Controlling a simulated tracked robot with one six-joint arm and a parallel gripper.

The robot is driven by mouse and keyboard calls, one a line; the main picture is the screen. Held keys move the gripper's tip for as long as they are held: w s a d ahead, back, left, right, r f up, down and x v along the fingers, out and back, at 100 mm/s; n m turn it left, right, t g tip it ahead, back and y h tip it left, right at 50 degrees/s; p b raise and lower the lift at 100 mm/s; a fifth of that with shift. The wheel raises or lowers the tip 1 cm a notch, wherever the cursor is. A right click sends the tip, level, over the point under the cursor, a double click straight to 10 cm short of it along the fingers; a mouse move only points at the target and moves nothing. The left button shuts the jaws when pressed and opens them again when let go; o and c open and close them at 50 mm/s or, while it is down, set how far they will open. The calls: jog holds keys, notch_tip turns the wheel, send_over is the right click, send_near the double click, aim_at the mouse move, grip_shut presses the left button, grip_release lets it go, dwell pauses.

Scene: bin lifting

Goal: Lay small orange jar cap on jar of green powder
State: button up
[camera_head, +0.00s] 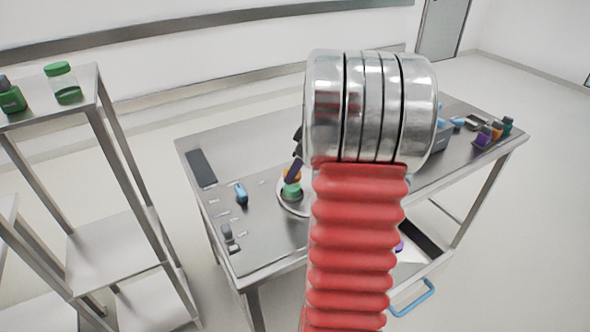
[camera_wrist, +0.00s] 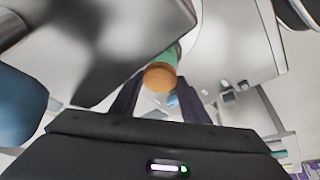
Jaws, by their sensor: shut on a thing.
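The small orange cap (camera_head: 289,174) shows in the head view directly above a green jar (camera_head: 291,191) on the metal table. My gripper (camera_head: 293,170) is shut on the cap, with its dark fingers partly hidden behind my arm. In the wrist view my gripper (camera_wrist: 160,88) has the orange cap (camera_wrist: 160,77) between its fingertips. The green jar (camera_wrist: 176,54) shows just beyond the cap there. I cannot tell whether cap and jar touch.
The jar stands on a round metal base (camera_head: 287,207). A blue object (camera_head: 241,194) and a dark pad (camera_head: 201,168) lie to its left. Small purple (camera_head: 482,138) and orange (camera_head: 497,130) containers stand far right.

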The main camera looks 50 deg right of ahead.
jog(key=shift+s+a+f, duration=0.15)
jog(key=shift+f, duration=0.3)
jog(key=shift+s+a+f, duration=0.15)
jog(key=shift+f, duration=0.25)
jog(key=o, duration=1.1)
jog(key=shift+o, duration=0.2)
jog(key=o, duration=0.4)
jog(key=shift+r, duration=0.1)
jog(key=shift+w+d+r, duration=0.1)
jog(key=shift+r, duration=0.95)
jog(key=shift+w+d+r, duration=0.1)
jog(key=shift+r, duration=2.95)
